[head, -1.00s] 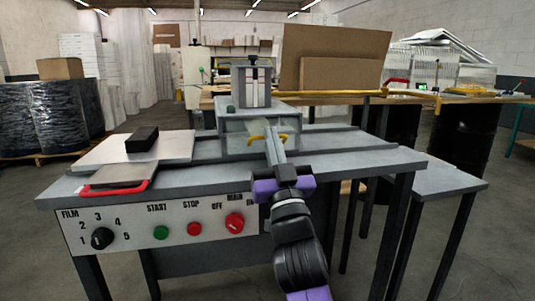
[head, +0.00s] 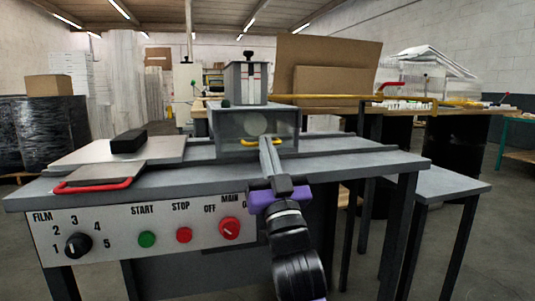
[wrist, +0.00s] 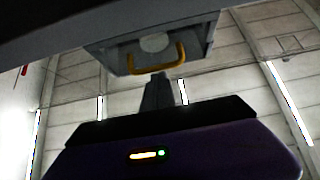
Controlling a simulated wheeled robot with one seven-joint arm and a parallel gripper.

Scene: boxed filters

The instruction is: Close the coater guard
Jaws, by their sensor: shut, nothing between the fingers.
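The coater guard (head: 283,124) is a clear panel on the grey housing in the middle of the bench, with a pale round shape showing behind it. Its yellow handle (head: 249,143) is low on the front, and also shows in the wrist view (wrist: 181,52). My gripper (head: 265,143) reaches up from the front, its tips at the handle's right part in the head view. In the wrist view my fingers (wrist: 159,80) are together, just below the handle. I cannot tell whether they touch it, or how far the guard stands open.
The control panel (head: 110,212) with knobs and buttons lines the bench front (head: 350,172). At left lie a metal plate (head: 170,148) with a black block (head: 129,141) and a red-handled tray (head: 105,175). A lower side table (head: 440,180) stands at right.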

